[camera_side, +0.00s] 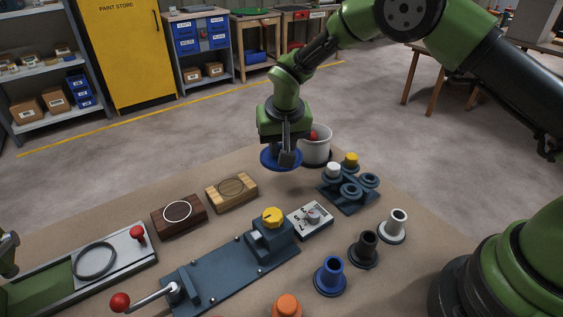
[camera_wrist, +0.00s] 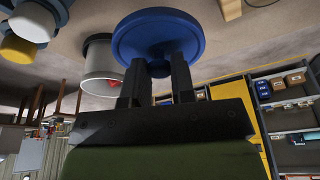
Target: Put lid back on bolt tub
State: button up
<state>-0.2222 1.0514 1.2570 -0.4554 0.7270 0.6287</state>
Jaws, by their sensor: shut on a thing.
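My gripper (camera_side: 287,157) is shut on a round blue lid (camera_side: 268,160), which it holds above the table. In the wrist view the lid (camera_wrist: 158,38) sits between the fingertips (camera_wrist: 158,68) of my gripper. The white tub (camera_side: 318,148) stands just right of and behind the lid in the side view. The tub (camera_wrist: 103,62) also shows in the wrist view, left of the lid, with its top open. A red thing (camera_side: 314,135) shows at the tub, and I cannot tell exactly what it is. Part of the tub is hidden behind my gripper.
A blue-grey stand with a yellow cap (camera_side: 351,159) and a white cap (camera_side: 333,169) is right of the tub. Wooden blocks (camera_side: 231,192), a dial box (camera_side: 310,219) and a clamp fixture (camera_side: 232,276) lie nearer. Coloured flanged pieces (camera_side: 331,277) stand at the right front.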

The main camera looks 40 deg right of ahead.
jog(key=r, duration=0.1)
jog(key=d+r, duration=0.1)
jog(key=w+d+r, duration=0.1)
jog(key=r, duration=0.1)
jog(key=shift+d, duration=0.2)
jog(key=w+d+r, duration=0.2)
jog(key=d+r, duration=0.2)
jog(key=d, duration=0.5)
jog(key=shift+d+f, duration=0.2)
jog(key=shift+f, duration=3.2)
jog(key=shift+f, duration=0.15)
jog(key=o, duration=1.5)
jog(key=shift+c, duration=0.2)
notch_tip(320, 180, up, 7)
